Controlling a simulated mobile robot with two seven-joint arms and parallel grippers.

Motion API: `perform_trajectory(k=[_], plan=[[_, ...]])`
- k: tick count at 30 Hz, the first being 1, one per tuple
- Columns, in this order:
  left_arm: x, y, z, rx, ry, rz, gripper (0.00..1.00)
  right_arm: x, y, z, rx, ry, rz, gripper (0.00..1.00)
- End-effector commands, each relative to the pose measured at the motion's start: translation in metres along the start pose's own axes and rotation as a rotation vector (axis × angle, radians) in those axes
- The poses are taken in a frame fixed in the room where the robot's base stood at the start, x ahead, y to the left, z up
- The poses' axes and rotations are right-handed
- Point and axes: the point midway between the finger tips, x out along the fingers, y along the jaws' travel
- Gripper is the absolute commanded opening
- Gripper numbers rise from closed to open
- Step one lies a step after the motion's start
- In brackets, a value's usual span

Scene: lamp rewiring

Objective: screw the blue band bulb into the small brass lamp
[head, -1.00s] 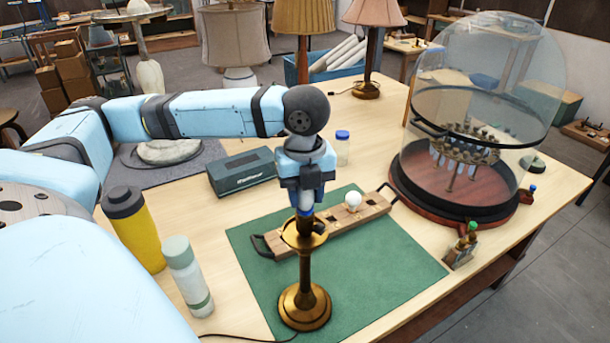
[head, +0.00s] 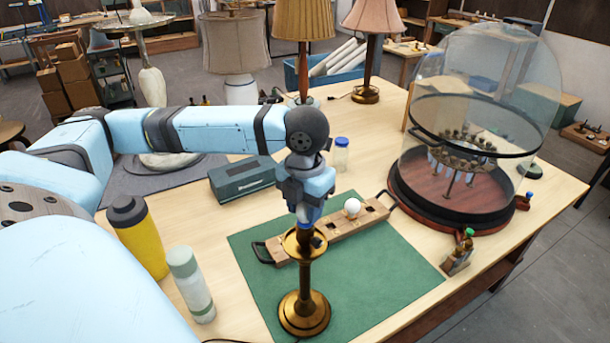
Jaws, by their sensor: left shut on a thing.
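The small brass lamp (head: 303,302) stands upright on the green mat (head: 380,284). My left gripper (head: 307,213) is directly above the lamp's top, pointing down. It is shut on the blue band bulb, which is mostly hidden between the fingers; a little blue shows just over the lamp's socket. The bulb is in line with the socket, but I cannot tell how deep it sits. My right gripper is not in view.
A wooden bulb rack (head: 332,233) with a white bulb (head: 352,206) lies behind the lamp. A green box (head: 243,178) stands behind it. A yellow bottle (head: 139,238) and pale bottle (head: 190,284) stand left. A glass dome (head: 470,75) stands right. The mat's right part is clear.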

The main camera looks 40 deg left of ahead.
Motion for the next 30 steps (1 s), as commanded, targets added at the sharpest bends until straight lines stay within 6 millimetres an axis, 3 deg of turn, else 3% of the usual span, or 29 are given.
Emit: perform_trajectory(k=[7,17,18,21,30], plan=[[-0.0003,-0.0003,0.0003,0.326,-0.001,0.000,0.15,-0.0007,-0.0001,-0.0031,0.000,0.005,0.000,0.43],[-0.0004,-0.0003,0.0003,0.385,-0.002,-0.001,0.15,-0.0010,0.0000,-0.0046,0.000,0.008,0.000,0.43],[-0.0004,-0.0003,0.0003,0.385,-0.002,-0.001,0.45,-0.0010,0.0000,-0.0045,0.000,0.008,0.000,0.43],[-0.0003,-0.0003,0.0002,0.384,-0.001,-0.001,0.66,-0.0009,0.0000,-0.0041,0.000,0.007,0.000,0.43],[0.0003,-0.0002,0.0000,0.356,0.000,0.000,0.66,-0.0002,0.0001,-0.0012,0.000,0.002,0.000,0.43]])
